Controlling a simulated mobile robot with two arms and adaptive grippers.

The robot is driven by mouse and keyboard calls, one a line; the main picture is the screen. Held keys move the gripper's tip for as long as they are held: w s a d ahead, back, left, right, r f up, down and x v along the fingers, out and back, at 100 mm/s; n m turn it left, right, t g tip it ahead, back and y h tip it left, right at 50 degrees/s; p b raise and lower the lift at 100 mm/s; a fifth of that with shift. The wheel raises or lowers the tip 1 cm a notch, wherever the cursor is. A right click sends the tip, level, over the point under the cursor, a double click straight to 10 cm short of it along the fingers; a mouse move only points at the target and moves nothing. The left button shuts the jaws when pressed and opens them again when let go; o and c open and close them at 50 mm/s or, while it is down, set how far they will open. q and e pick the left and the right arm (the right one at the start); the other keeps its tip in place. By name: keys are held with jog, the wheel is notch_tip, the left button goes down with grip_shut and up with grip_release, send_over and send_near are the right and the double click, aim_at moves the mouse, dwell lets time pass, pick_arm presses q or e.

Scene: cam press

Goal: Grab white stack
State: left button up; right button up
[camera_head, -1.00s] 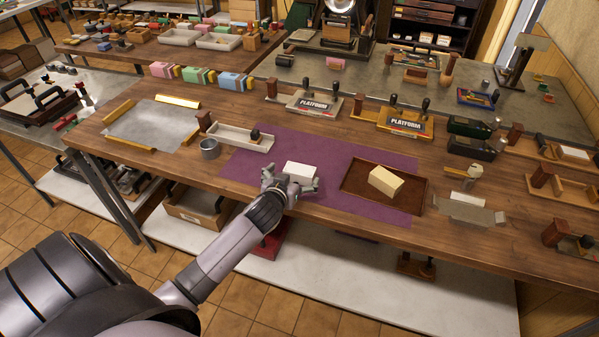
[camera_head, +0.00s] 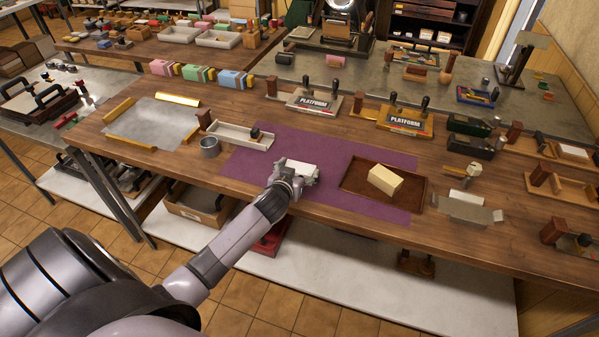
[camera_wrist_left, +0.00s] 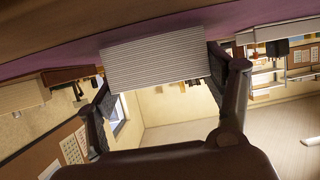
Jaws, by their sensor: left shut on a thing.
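The white stack (camera_head: 302,168) is on the purple mat (camera_head: 250,170) in the head view. My left gripper (camera_head: 292,175) is at its near side and partly covers it. In the left wrist view the stack (camera_wrist_left: 155,62) shows many thin layers at its edge and sits between the two fingers of my left gripper (camera_wrist_left: 158,75). The gripper is shut on the stack. I cannot tell from these views whether the stack touches the mat. My right gripper is not in view.
A brown tray (camera_head: 412,203) with a cream block (camera_head: 385,180) stands right of the stack. The mat between the stack and the brown tray is clear.

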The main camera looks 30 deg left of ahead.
pick_arm(q)
jog(key=c, duration=0.5)
jog(key=shift+c, duration=0.2)
jog(key=shift+r, duration=0.15)
